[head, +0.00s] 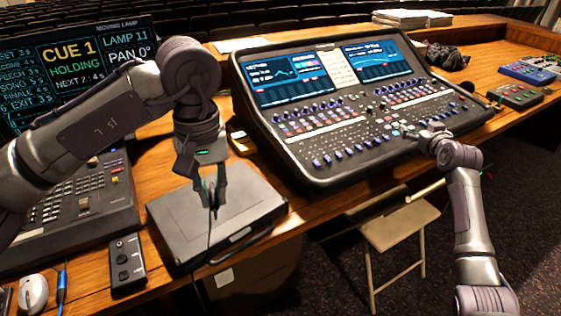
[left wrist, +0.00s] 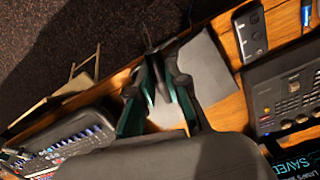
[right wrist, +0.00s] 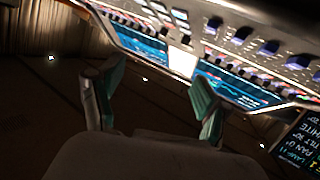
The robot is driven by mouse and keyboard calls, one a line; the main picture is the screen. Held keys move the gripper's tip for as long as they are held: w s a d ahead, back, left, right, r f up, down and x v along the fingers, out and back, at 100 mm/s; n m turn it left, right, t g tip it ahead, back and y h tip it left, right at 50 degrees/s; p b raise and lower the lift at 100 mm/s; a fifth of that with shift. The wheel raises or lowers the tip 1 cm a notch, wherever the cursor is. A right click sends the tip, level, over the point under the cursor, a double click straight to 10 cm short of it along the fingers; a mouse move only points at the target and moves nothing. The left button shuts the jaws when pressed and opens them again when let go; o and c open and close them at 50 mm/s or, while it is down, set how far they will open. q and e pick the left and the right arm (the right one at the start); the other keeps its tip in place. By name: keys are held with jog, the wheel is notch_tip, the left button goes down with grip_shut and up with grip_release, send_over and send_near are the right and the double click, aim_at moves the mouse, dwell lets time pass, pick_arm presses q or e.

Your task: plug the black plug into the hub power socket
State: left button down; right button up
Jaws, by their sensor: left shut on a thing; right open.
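My left gripper (head: 211,200) is shut on the black plug (head: 213,208) above the closed grey laptop-like case (head: 180,228). A thin black cable (head: 208,240) hangs from the plug past the case's front edge. In the left wrist view the fingers (left wrist: 158,62) come close together, and the plug between them is hard to make out. A small black box with round marks (head: 125,265), perhaps the hub, lies left of the case; it also shows in the left wrist view (left wrist: 251,35). I cannot make out its power socket. My right gripper (head: 428,132) is open and empty over the mixer's right front; its fingers (right wrist: 150,95) are apart.
The large mixing desk (head: 330,175) stands right of the case. A lighting console (head: 75,215) and its screen (head: 75,75) are at left. A white mouse (head: 33,293) and a blue pen-like thing (head: 61,285) lie at front left. A folding chair (head: 395,232) stands below the table edge.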

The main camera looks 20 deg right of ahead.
pick_arm(q)
jog(key=shift+d, duration=0.1)
pick_arm(e)
jog(key=w+a+r+n+y, duration=0.1)
jog(key=a+r+n+y, duration=0.2)
jog(key=a, duration=0.5)
jog(key=w+a+r+n+y, duration=0.1)
jog(key=a+r+y, duration=0.1)
jog(key=a+y, duration=0.35)
jog(key=n+g+y, duration=0.9)
jog(key=n+g, duration=0.6)
send_near(216, 198)
jog(key=shift+t, duration=0.3)
jog(key=x, duration=0.9)
jog(key=shift+s+a+r, duration=0.1)
jog(key=shift+s+a, duration=0.05)
jog(key=shift+a, duration=0.35)
jog(key=shift+c, duration=0.4)
